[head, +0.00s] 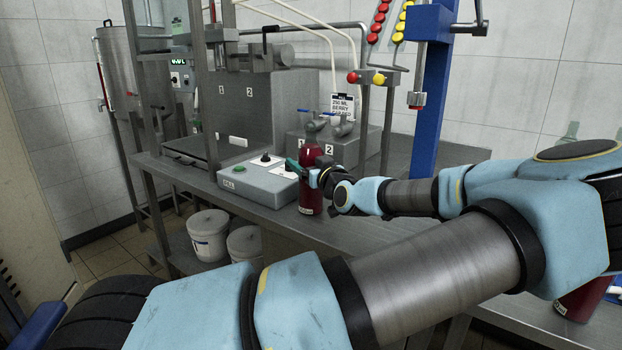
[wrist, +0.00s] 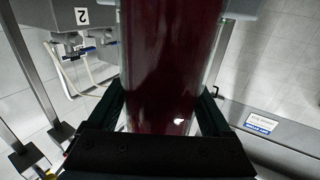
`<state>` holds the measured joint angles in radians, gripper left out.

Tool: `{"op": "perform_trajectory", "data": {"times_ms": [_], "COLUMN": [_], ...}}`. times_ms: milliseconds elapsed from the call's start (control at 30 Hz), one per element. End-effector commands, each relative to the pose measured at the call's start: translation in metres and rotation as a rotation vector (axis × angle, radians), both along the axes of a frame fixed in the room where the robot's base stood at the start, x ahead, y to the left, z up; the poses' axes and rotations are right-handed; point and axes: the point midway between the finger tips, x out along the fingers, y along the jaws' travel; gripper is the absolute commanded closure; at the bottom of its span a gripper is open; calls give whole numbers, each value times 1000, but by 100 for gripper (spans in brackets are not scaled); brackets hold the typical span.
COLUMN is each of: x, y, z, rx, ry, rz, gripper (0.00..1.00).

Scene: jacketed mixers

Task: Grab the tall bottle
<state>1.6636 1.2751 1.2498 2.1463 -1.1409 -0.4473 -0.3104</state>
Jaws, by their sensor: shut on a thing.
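The tall bottle (head: 311,200) is dark red and stands upright at the front of the steel bench in the head view, beside the grey control box. My gripper (head: 305,170) reaches it from the right, with its fingers at the bottle's upper part. In the wrist view the dark red bottle (wrist: 170,65) fills the middle, between the two fingers of my gripper (wrist: 165,115). The fingers are shut on it, one along each side. The bottle's base is hidden from the wrist view.
The grey control box (head: 255,185) sits just left of the bottle. A steel filling machine (head: 260,105) with taps stands behind. A blue post (head: 429,100) rises behind my arm. White buckets (head: 208,236) stand below. Another dark red bottle (head: 582,300) shows partly at the lower right.

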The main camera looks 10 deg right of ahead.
Motion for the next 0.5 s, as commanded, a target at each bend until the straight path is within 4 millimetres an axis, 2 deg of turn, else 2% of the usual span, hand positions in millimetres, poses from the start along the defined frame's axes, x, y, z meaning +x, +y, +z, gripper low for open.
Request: {"op": "perform_trajectory", "data": {"times_ms": [33,100,500], "x": [0,0,0], "y": [0,0,0], "z": [0,0,3], "rx": [0,0,-1], "ry": [1,1,-3], "rz": [1,1,1], "gripper": [92,100,100]}}
